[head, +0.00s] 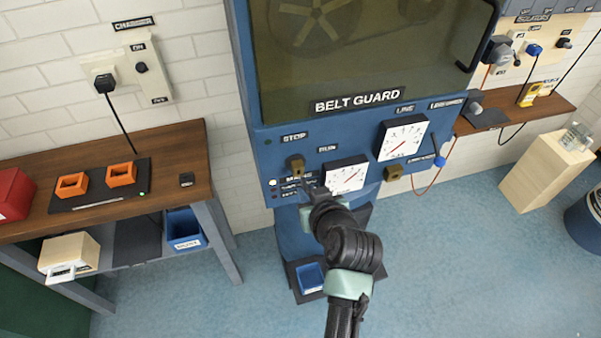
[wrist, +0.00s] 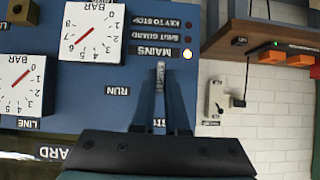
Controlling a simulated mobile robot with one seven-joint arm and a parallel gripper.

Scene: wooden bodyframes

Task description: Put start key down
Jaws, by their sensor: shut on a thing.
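My gripper (head: 306,180) reaches up to the blue machine panel (head: 258,150). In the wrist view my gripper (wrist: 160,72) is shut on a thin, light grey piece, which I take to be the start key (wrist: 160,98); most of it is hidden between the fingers. In the head view a brass-coloured piece (head: 296,166) shows at the fingertips, below the STOP label and above the MAINS label. I cannot tell whether the key is seated in the panel or apart from it.
Two dial gauges (head: 346,175) (head: 403,138) sit right of my gripper. The wooden bench (head: 175,150) at left holds a black mat with two orange blocks (head: 121,174). Blue bins stand under the bench (head: 184,228) and below the machine (head: 310,278).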

